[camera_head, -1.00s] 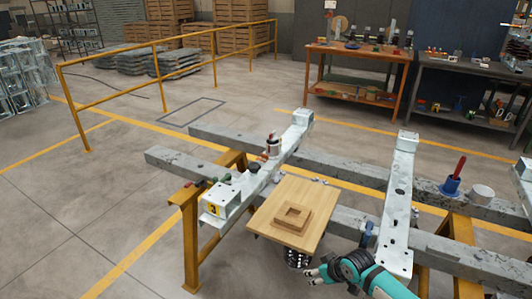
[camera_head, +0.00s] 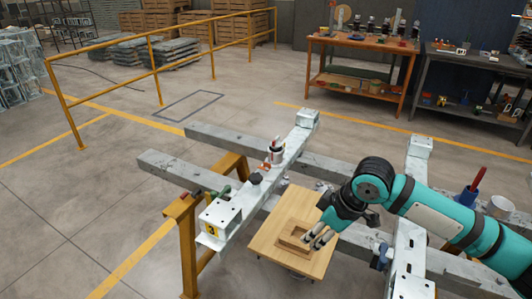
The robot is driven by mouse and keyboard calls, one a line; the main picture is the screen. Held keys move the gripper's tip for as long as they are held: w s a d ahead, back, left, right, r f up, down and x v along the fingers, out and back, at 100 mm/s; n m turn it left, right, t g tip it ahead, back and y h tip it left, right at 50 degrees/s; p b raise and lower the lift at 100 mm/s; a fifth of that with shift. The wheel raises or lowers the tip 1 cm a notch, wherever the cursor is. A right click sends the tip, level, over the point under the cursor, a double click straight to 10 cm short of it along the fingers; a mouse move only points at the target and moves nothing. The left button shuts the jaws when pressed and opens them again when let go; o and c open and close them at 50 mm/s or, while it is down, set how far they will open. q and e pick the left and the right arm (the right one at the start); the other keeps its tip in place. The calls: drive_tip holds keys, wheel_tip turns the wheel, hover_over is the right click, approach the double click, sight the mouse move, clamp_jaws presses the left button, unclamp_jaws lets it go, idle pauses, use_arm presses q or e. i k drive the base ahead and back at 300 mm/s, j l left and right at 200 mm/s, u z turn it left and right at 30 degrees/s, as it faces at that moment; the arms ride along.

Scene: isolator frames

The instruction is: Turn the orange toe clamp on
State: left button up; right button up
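A small pale clamp body with an orange-red part (camera_head: 276,152) stands upright on the grey steel rail. It looks like the orange toe clamp, but it is too small to make out its lever position. My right gripper (camera_head: 316,239) is above the right side of the square wooden block (camera_head: 289,238), to the right of and nearer than the clamp. Its fingertips look parted, with nothing visible between them. The gripper is well apart from the clamp. My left gripper is not in view.
The wooden board (camera_head: 274,262) lies among the crossing steel beams. A yellow-marked block (camera_head: 212,230) sits at the rail's near end. Open floor lies left of the yellow trestle (camera_head: 187,240).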

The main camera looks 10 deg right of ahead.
sight(267, 167)
drive_tip(key=i, duration=1.5)
